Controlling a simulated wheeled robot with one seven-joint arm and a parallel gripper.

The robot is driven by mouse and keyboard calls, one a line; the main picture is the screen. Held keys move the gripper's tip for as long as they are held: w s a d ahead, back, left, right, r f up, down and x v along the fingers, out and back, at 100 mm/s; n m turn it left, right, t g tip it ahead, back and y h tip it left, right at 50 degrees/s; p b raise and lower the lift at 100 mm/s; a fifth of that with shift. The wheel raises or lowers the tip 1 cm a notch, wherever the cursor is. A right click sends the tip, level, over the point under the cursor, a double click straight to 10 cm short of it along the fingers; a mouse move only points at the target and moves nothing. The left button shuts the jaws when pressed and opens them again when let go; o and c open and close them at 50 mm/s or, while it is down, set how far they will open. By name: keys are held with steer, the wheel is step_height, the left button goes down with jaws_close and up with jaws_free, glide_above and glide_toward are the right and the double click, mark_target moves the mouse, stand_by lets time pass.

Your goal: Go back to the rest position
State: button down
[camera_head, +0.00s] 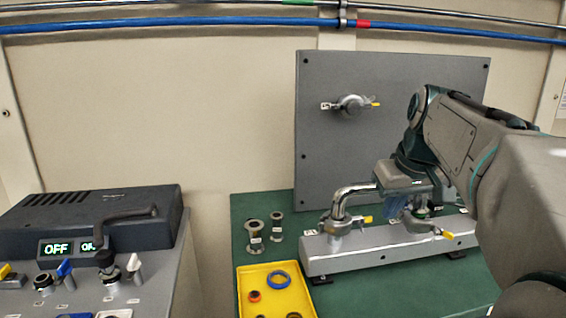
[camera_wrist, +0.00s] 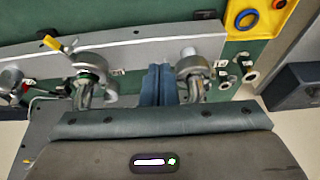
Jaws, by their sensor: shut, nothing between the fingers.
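My gripper (camera_head: 398,212) is low over the right part of the long grey manifold block (camera_head: 345,255) on the green table. In the wrist view its blue fingertips (camera_wrist: 159,70) are together with nothing between them. They lie between a clamped pipe fitting (camera_wrist: 192,68) and a yellow-levered clamp (camera_wrist: 88,68). In the head view a bent metal pipe (camera_head: 345,197) stands just left of my gripper, with a yellow-levered clamp at its foot. I cannot tell whether the fingers touch either fitting.
A grey upright panel (camera_head: 330,120) with a clamped port (camera_head: 352,104) stands behind. A yellow tray (camera_head: 247,303) with rings and small flanged fittings (camera_head: 254,240) are left of the block. A control console (camera_head: 60,222) with OFF displays is at far left. Green table (camera_head: 385,297) shows bare in front.

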steer(key=s+a+f+p, duration=0.3)
steer(key=s+a+f, duration=0.1)
steer(key=s, duration=0.4)
steer(key=s+a+f+m+g+p, duration=0.1)
steer(key=s+a+f+p, duration=0.3)
steer(key=s+f, duration=0.3)
steer(key=shift+s+a+m+h, duration=0.3)
steer(key=shift+s+a, duration=0.1)
steer(key=shift+a, duration=0.2)
stand_by(1.2)
